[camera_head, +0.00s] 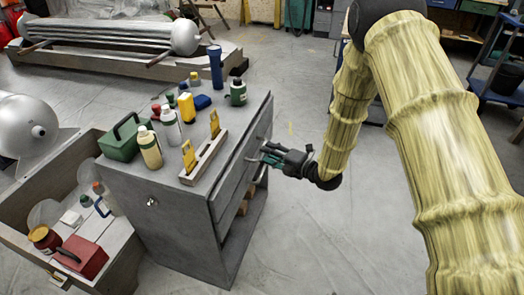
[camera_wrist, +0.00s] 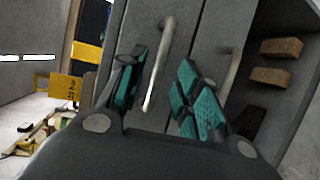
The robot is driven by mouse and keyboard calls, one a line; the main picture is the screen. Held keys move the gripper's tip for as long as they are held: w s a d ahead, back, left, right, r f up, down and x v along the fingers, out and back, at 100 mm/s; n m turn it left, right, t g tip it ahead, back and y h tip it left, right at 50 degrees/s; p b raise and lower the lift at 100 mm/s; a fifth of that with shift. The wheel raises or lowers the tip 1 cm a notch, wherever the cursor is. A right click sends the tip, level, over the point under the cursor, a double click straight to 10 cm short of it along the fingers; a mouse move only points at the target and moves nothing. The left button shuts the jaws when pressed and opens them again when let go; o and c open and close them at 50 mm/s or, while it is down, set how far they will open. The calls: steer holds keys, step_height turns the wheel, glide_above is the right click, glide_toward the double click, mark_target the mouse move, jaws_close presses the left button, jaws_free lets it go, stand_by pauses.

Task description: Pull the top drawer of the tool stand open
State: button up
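The grey tool stand (camera_head: 165,195) stands left of centre in the head view, its drawer side facing right toward my gripper (camera_head: 266,156). In the wrist view, the top drawer (camera_wrist: 143,30) is the left panel, with a pale bar handle (camera_wrist: 160,65). The top drawer looks closed. My gripper (camera_wrist: 158,95) is open, with teal-padded fingers on either side of this handle. I cannot tell whether either finger touches it. The lower drawer (camera_wrist: 212,40) has its own handle (camera_wrist: 235,65), just right of the right finger.
Bottles, a green toolbox (camera_head: 124,138) and a rack with yellow-handled tools (camera_head: 204,158) stand on the stand's top. Wooden blocks (camera_wrist: 275,60) lie in the open space below the drawers. A low crate (camera_head: 20,205) adjoins the stand's left. The floor (camera_head: 330,240) to the right is clear.

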steer(key=shift+x, duration=2.15)
jaws_close()
